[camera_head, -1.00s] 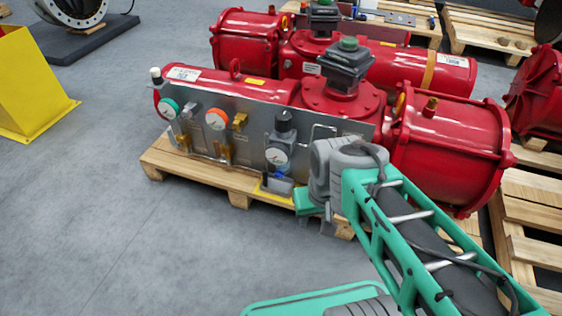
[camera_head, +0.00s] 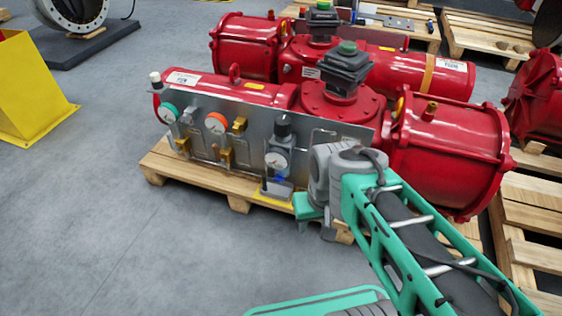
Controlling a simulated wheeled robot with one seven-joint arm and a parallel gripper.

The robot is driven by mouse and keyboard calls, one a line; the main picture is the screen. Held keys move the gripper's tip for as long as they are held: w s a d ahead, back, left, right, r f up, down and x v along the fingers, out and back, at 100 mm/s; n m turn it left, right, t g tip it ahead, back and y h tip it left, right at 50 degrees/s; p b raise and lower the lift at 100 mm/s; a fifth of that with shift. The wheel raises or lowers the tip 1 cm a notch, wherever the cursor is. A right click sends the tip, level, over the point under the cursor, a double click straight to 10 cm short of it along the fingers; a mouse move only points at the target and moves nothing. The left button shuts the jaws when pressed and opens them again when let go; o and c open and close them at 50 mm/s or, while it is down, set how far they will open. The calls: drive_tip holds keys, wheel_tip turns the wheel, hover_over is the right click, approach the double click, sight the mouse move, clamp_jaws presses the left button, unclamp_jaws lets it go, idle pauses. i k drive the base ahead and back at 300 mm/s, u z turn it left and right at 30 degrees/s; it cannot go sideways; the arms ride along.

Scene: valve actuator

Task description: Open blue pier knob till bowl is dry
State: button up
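A filter-regulator unit hangs on the grey panel (camera_head: 240,122) of the near red actuator. It has a black top knob (camera_head: 284,124) and a white gauge (camera_head: 277,160). A small blue part (camera_head: 280,178) shows just below the gauge, beside a grey, box-like lower piece (camera_head: 277,188). I cannot tell which part is the bowl, or whether there is liquid in it. My gripper (camera_head: 303,218) is at the end of the grey and turquoise arm, just right of and below this unit. Its fingers are mostly hidden behind the wrist, and contact with the knob cannot be made out.
The actuator's wooden pallet (camera_head: 190,172) lies under the panel. An orange-rimmed gauge (camera_head: 216,124) and a green-rimmed gauge (camera_head: 168,112) sit further left. A red cylinder (camera_head: 450,150) stands right of my wrist. The grey floor at the front left is clear.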

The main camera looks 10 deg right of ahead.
sight(279, 178)
drive_tip(key=z, duration=0.4)
drive_tip(key=k, duration=1.05)
drive_tip(key=u, duration=1.15)
drive_tip(key=i, duration=1)
